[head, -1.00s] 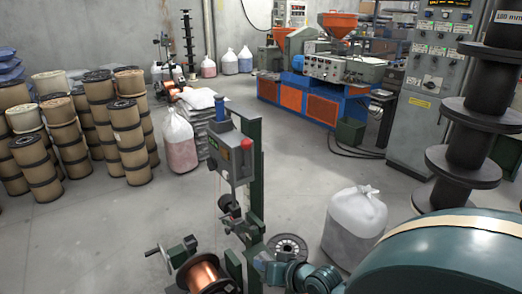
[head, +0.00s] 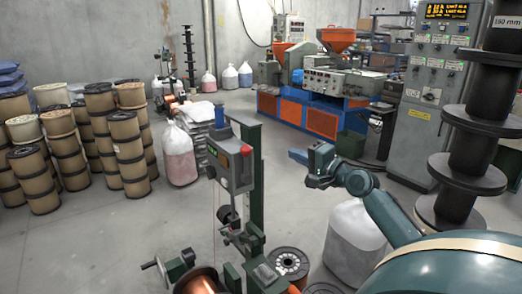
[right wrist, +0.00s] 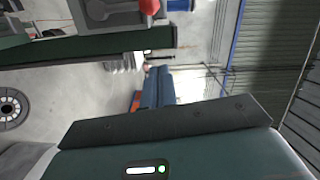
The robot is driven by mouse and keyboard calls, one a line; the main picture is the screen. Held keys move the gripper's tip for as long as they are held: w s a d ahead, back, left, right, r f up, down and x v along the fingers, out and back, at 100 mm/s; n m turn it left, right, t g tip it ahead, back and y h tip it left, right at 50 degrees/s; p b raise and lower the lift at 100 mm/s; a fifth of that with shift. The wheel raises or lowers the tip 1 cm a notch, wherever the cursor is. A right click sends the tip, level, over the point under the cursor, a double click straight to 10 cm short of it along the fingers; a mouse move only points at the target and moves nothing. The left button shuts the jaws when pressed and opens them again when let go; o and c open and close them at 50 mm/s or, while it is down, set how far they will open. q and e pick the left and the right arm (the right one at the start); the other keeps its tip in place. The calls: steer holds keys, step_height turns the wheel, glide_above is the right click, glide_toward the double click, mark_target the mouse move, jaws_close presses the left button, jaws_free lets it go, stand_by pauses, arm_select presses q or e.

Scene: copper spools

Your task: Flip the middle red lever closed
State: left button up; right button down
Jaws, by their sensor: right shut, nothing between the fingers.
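The spooling machine has a grey control box (head: 231,163) with a red knob (head: 247,150) at its upper right corner, on a dark green post (head: 257,185). A small reddish part (head: 233,213) shows below the box; I cannot tell whether it is a lever. I cannot make out a middle red lever for certain. My right gripper (head: 298,156) is shut and empty, raised in the air to the right of the box and post, apart from them. In the right wrist view the box (right wrist: 105,14) and red knob (right wrist: 150,6) show at the top. My left gripper is not in view.
A copper spool (head: 200,281) sits low on the machine, beside a crank handle (head: 150,265). A dark spool (head: 289,262) stands on the floor. Tall black spools (head: 470,150) stand at right. Stacked tan spools (head: 125,150) fill the left.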

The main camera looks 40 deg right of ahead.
mark_target(246, 165)
arm_select(q)
steer(key=p, duration=0.1)
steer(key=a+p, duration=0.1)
steer(key=p, duration=0.1)
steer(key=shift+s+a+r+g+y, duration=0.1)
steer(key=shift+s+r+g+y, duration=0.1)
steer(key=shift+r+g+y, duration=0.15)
arm_select(e)
steer(key=w+a, duration=0.3)
steer(key=w, duration=0.7)
steer(key=shift+w+a+f, duration=0.25)
steer(key=shift+a+f, duration=0.1)
steer(key=shift+f, duration=0.05)
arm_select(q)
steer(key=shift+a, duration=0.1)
